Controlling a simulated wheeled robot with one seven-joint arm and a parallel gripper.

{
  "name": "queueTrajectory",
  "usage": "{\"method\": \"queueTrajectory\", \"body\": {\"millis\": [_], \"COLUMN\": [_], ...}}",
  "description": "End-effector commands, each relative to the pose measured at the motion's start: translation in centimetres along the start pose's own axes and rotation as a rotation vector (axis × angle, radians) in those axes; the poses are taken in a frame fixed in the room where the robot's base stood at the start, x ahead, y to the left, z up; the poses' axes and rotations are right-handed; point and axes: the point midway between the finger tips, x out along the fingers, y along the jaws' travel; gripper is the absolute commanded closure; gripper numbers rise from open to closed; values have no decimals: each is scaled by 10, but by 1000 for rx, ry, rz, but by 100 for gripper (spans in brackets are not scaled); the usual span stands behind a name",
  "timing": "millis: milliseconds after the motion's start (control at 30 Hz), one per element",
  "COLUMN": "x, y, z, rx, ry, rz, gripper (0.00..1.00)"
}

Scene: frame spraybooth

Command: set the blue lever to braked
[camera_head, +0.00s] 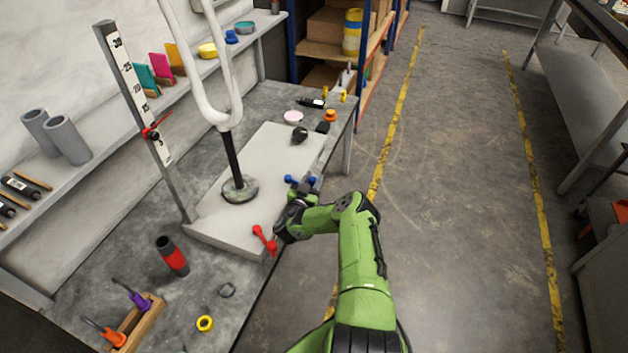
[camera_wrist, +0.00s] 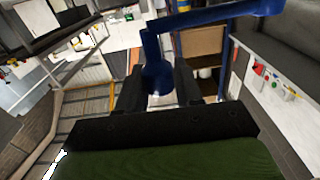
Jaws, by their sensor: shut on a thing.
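The blue lever (camera_head: 291,180) is at the right edge of a pale slab on the workbench, partly hidden by my gripper. In the wrist view the blue lever (camera_wrist: 152,48) rises between my fingers and bends into a long arm running to the upper right. My gripper (camera_head: 303,187) is at the lever, and the wrist view shows its dark fingers (camera_wrist: 158,88) on both sides of the blue shaft, shut on it. No braked marking is readable, so I cannot tell the lever's setting.
A red lever (camera_head: 265,240) stands on the slab's (camera_head: 225,225) near corner, close to my wrist. A white forked tube (camera_head: 212,105) on a black post rises from the slab. A yellow ring (camera_head: 205,323) and a red-black cylinder (camera_head: 172,256) are nearer. The floor on the right is clear.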

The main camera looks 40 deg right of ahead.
Motion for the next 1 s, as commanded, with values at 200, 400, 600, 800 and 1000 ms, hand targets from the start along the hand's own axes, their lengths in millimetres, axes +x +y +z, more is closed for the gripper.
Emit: {"method": "queueTrajectory", "body": {"millis": [200, 400, 600, 800, 1000], "x": [0, 0, 0, 0, 0], "y": [1, 1, 0, 1, 1], "z": [2, 1, 0, -34, -83], "rx": [-2, -1, 0, 1, 0], "ry": [-1, -1, -1, 1, 0], "rz": [0, 0, -1, 0, 0], "gripper": [100, 45, 45, 45, 45]}}
